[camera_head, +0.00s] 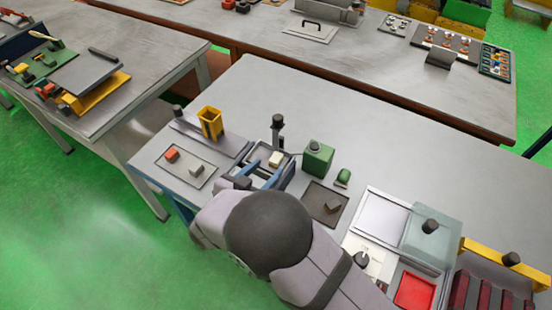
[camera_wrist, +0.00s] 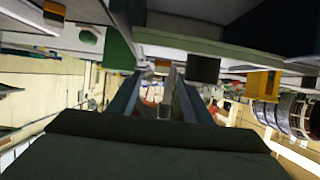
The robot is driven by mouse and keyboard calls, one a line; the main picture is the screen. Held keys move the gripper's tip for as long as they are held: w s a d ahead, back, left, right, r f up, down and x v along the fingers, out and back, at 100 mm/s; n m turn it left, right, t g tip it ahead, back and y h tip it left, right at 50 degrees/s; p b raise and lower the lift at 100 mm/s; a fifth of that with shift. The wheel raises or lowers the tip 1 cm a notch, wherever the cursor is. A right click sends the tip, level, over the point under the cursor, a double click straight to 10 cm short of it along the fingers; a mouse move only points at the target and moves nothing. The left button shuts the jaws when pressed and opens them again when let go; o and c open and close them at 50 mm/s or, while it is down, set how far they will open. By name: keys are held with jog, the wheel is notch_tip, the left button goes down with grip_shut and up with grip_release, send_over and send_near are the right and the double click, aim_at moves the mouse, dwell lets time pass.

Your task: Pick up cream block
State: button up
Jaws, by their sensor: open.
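The cream block (camera_head: 275,159) is a small pale block in a dark-rimmed tray (camera_head: 259,149) near the front of the table in the head view. My gripper (camera_head: 270,167), with two blue fingers, is open over the tray. Its fingertips are close to the cream block; I cannot tell whether the block is between them or just beyond them. In the wrist view the open fingers (camera_wrist: 159,78) show with a gap between them, and I cannot make out the cream block there. My arm hides part of the table front.
A dark post (camera_head: 278,133) and a green box (camera_head: 318,158) stand close behind and right of the tray. A yellow holder (camera_head: 210,123) stands left. A red block (camera_head: 171,155) and a pale grey block (camera_head: 196,169) lie on a left plate. The table's back is clear.

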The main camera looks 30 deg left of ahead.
aim_at(275, 160)
jog(key=shift+r+p+x, duration=0.15)
jog(key=shift+p+x, duration=0.5)
jog(key=shift+x, duration=0.5)
jog(key=shift+r+p+x, duration=0.15)
jog(key=shift+p+x, duration=0.5)
jog(key=shift+x, duration=0.5)
jog(key=shift+w+a+f, duration=0.2)
jog(key=shift+w+f, duration=0.1)
jog(key=shift+w, duration=0.25)
jog(key=shift+c, duration=0.6)
grip_shut()
